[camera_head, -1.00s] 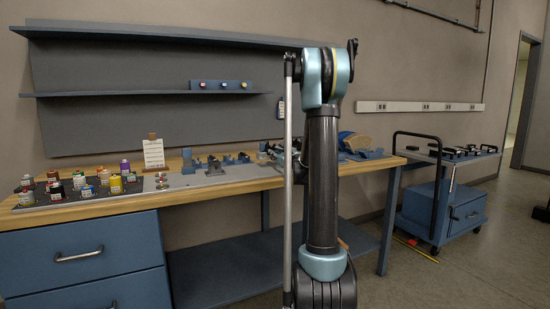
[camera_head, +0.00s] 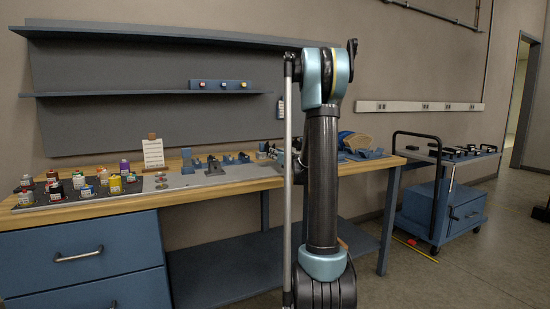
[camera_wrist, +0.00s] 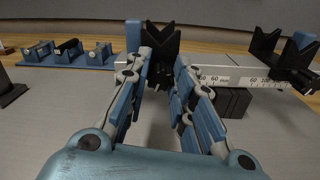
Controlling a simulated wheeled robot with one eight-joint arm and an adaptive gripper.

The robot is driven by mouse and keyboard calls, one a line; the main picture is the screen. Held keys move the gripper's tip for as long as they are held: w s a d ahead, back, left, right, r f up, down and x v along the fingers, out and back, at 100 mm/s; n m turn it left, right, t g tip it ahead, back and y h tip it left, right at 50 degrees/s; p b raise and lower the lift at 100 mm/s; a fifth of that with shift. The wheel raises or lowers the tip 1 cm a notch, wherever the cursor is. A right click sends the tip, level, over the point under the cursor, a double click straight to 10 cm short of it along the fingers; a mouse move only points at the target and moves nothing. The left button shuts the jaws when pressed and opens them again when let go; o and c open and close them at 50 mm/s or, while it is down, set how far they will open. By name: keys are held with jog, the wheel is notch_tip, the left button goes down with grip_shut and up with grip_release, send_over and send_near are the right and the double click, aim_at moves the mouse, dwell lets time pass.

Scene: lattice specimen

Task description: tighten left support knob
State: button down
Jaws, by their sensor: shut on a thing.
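The left support shows in the wrist view as a black V-block (camera_wrist: 161,42) with a blue part (camera_wrist: 133,34) at its left. My gripper (camera_wrist: 161,72) is below and in front of this V-block, its two blue-padded fingers close together at the tips. It is shut on a small dark part at the front of the support, the left support knob; the fingertips mostly hide the knob. In the head view my arm covers this part of the bench.
A rail with a millimetre scale (camera_wrist: 222,75) runs right to another V-shaped support (camera_wrist: 283,58). A blue rack with small dark parts (camera_wrist: 66,52) stands at the back left. In the head view, small coloured containers stand on a dark tray (camera_head: 60,203) at the bench's left.

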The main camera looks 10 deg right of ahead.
jog(key=shift+a, duration=0.1)
jog(key=c, duration=1.4)
grip_release()
jog(key=shift+o, duration=0.2)
jog(key=v, duration=1.2)
